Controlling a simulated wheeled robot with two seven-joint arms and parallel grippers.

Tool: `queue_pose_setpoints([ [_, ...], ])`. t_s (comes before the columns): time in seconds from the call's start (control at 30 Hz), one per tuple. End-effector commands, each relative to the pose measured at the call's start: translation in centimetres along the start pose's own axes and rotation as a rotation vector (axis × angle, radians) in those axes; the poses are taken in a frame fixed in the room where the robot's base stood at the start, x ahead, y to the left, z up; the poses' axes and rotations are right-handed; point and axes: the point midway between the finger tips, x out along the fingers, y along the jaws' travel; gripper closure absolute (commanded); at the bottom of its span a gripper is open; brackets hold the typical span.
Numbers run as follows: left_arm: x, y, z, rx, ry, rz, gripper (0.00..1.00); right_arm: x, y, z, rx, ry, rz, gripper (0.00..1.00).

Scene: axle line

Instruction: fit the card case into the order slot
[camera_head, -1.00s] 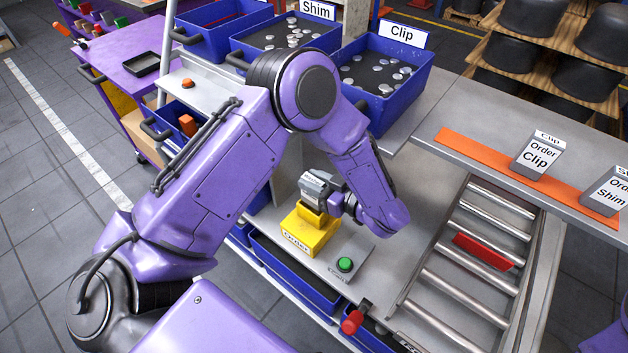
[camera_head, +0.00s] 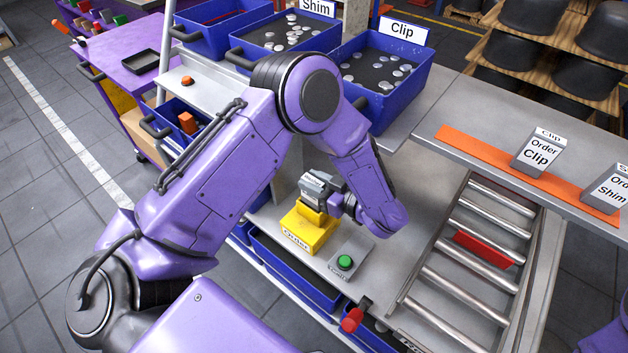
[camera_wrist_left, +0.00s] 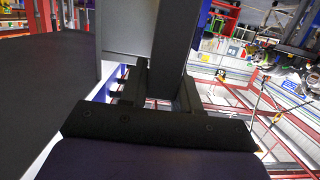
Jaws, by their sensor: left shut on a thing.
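The card case (camera_head: 317,184) is a small grey block with a label on its upper face. It is in my left gripper (camera_head: 334,204), which is shut on it. The case also shows between the fingers in the left wrist view (camera_wrist_left: 172,40). The order slot is a yellow block (camera_head: 310,236) with an "Order" label on its front, standing on the grey bench. The case is right above or at the top of the yellow block; I cannot tell how far it sits inside, since the gripper and wrist cover part of it. My right gripper is not in view.
A green button box (camera_head: 345,263) stands just right of the slot. Further right is a roller track (camera_head: 470,255) with a red piece (camera_head: 483,250). Blue bins (camera_head: 388,80) are behind. Two more cases, one an "Order Clip" case (camera_head: 538,153), stand on an orange strip (camera_head: 470,150).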

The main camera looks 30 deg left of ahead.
Motion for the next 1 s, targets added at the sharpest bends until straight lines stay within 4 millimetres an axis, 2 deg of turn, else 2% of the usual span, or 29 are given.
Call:
queue_pose_setpoints([
  [1.0,0.5,0.0,2.6,0.000,0.000,0.000,1.00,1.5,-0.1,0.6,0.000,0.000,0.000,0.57],
])
